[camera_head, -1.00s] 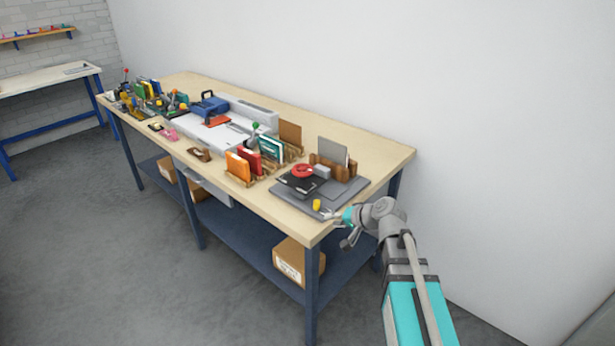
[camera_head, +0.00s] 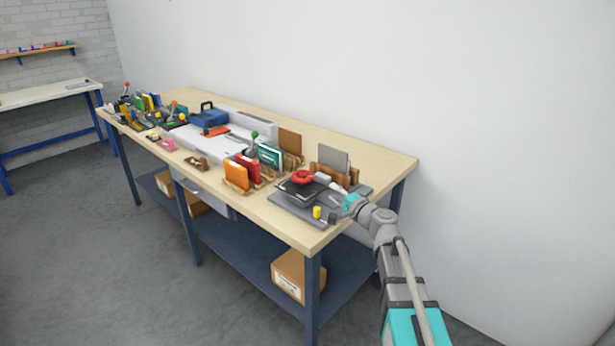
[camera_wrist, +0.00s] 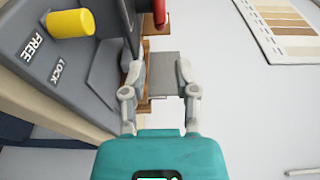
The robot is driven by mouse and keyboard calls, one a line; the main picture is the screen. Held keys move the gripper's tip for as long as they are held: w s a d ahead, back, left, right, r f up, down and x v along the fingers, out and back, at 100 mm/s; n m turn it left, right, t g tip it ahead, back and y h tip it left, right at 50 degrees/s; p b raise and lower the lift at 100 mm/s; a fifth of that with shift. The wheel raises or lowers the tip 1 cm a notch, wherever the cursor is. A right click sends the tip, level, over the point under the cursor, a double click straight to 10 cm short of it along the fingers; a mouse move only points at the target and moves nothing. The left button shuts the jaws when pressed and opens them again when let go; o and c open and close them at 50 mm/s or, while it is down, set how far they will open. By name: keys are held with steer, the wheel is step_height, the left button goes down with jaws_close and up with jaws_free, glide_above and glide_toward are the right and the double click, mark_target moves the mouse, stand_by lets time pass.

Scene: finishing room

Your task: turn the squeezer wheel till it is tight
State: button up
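The red squeezer wheel (camera_head: 303,177) sits on top of the dark squeezer (camera_head: 296,190) at the near right end of the bench. Part of its red rim shows at the top edge of the wrist view (camera_wrist: 159,12). My gripper (camera_head: 334,186) is just right of the wheel, above the squeezer's grey base. In the wrist view my gripper (camera_wrist: 160,70) has its two fingers apart, and the wheel lies beyond them. A grey plate (camera_wrist: 165,88) shows between the fingers; no grip on it is visible. A yellow knob (camera_wrist: 70,23) stands near the words FREE and LOCK.
A wooden rack with a grey card (camera_head: 333,156) stands right behind the squeezer. Orange (camera_head: 236,174) and red booklets stand in racks to its left. A white machine with a blue part (camera_head: 208,115) lies further left. A cardboard box (camera_head: 288,272) is on the lower shelf.

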mark_target(307, 172)
steer(key=x, duration=1.3)
steer(key=shift+w+a, duration=0.25)
jaws_close()
